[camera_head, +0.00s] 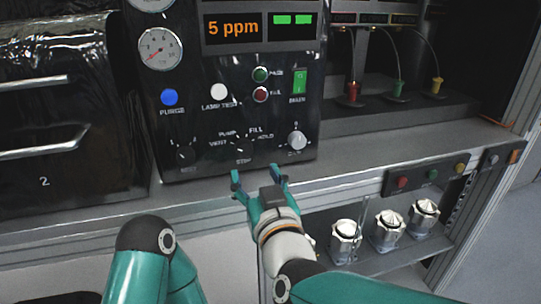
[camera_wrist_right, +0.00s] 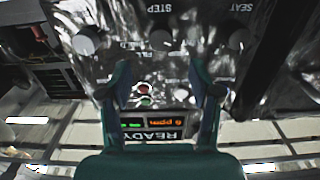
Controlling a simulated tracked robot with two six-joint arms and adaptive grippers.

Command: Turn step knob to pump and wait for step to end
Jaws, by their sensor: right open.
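The step knob (camera_head: 241,149) is a dark knob low on the black control panel, ringed by the labels VENT, PUMP, FILL and HOLD. I cannot tell which label its pointer faces. In the right wrist view the panel is upside down and the step knob (camera_wrist_right: 161,40) lies beyond the fingertips, between them. My right gripper (camera_head: 257,174) is open and empty, just below and in front of the knob, apart from it. It also shows in the right wrist view (camera_wrist_right: 159,75). My left gripper is out of view; only part of my left arm shows.
A dark knob (camera_head: 186,155) and a white-topped knob (camera_head: 297,140) flank the step knob. The display (camera_head: 232,27) reads 5 ppm. Above are a blue PURGE button (camera_head: 169,97) and a white LAMP TEST button (camera_head: 219,91). A grey ledge (camera_head: 350,165) runs below the panel.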

